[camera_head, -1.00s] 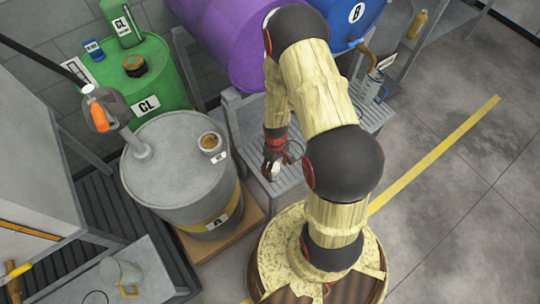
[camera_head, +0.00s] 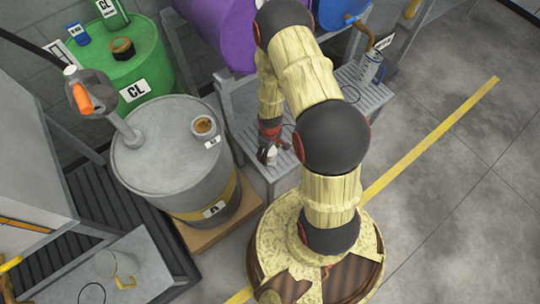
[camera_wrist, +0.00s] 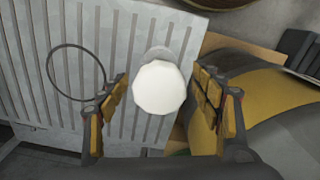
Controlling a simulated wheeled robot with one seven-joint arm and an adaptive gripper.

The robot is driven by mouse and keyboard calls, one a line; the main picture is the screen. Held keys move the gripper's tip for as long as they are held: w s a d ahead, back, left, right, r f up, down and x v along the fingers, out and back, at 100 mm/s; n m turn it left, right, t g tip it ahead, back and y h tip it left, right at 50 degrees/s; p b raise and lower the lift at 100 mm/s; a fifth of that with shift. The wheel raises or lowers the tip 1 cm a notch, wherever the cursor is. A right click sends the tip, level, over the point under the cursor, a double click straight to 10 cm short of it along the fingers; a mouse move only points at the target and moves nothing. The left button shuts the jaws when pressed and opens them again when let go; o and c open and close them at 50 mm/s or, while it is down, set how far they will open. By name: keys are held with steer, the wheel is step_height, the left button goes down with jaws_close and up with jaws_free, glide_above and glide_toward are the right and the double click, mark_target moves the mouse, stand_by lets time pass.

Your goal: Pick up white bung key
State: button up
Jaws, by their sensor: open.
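The white bung key (camera_wrist: 159,88) shows in the wrist view as a pale, round-topped piece over the slatted grey stand. It lies between the two fingers of my gripper (camera_wrist: 160,112), with gaps visible on both sides. In the head view my gripper (camera_head: 270,146) is low over the slatted stand, beside the grey drum. A small white piece (camera_head: 271,156) shows at its fingers. My gripper is open and does not grip the key. The key's lower part is hidden beneath its top.
The slatted stand (camera_wrist: 110,30) carries a thin dark ring (camera_wrist: 75,72) left of the fingers. The grey drum (camera_head: 165,150) with a yellow band stands close to the left. A green drum (camera_head: 125,65) and a purple drum (camera_head: 215,30) are behind. Open floor (camera_head: 450,190) lies right.

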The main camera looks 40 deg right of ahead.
steer(key=c, duration=0.3)
steer(key=c, duration=1)
